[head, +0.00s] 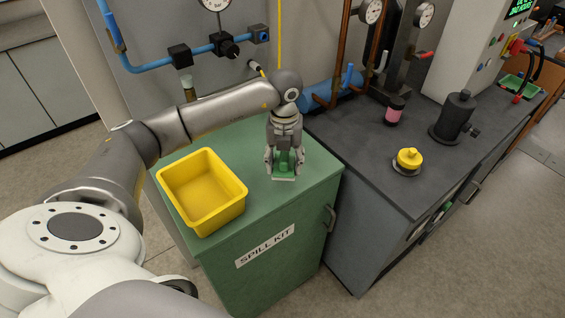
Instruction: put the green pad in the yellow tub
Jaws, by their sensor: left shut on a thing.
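The yellow tub (234,211) stands on the left part of the green cabinet top and looks empty. My left gripper (284,165) points down over the cabinet top, to the right of the tub and apart from it. It is shut on the green pad (284,168), which shows between its fingers and has a pale lower edge. I cannot tell whether the pad touches the cabinet top. My right gripper is not in view.
The green cabinet (272,282) bears a SPILL KIT label. To its right is a dark bench (370,165) with a yellow-capped item (409,158), a pink jar (394,112) and a dark cylinder (455,116). Blue pipes and a gauge (215,2) are behind. Bare cabinet top lies in front of my gripper.

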